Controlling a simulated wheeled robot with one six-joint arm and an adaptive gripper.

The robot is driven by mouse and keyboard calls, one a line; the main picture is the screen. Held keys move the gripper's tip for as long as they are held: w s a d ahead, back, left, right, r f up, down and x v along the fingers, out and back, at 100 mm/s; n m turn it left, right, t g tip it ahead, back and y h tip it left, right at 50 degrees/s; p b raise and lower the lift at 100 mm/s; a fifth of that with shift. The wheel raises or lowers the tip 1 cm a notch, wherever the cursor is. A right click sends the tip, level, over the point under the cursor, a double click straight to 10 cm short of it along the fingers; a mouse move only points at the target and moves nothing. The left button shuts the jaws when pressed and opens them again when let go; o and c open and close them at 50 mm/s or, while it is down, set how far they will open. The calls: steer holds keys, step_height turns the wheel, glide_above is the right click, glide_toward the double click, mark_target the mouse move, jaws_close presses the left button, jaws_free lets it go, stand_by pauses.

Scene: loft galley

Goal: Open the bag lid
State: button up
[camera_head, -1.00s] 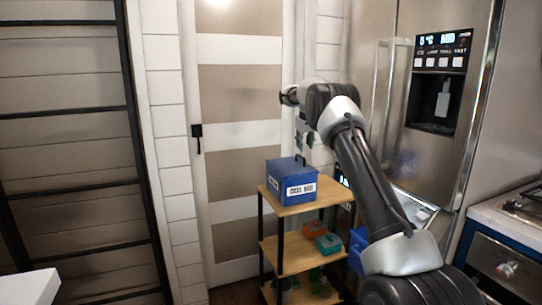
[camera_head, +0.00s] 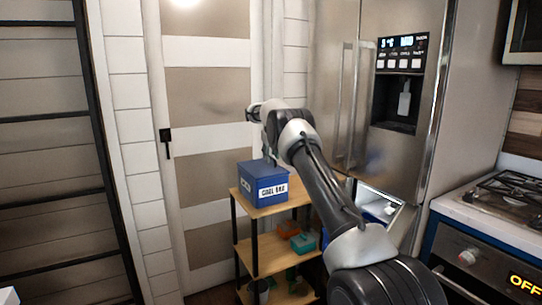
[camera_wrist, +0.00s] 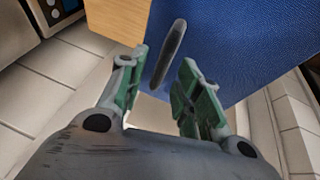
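The blue bag (camera_head: 262,184), a box shape with a white "COOL BAG" label, stands upright on the top shelf of a wooden rack. Its lid looks closed. In the wrist view its blue surface (camera_wrist: 240,40) fills the upper right. A dark, narrow handle (camera_wrist: 172,50) stands out from it. My gripper (camera_wrist: 164,72) is open, its green-padded fingers on either side of the handle's near end. I cannot tell whether either finger touches it. In the head view the fingers are mostly hidden by my arm above the bag.
The rack's top shelf (camera_head: 285,204) is bare to the right of the bag. Lower shelves hold an orange box (camera_head: 288,229) and a teal box (camera_head: 303,243). A fridge (camera_head: 345,90) stands right behind my arm, a stove (camera_head: 505,205) further right. A black ladder (camera_head: 98,130) is at left.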

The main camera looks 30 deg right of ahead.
jaws_close()
steer(key=shift+r, duration=0.1)
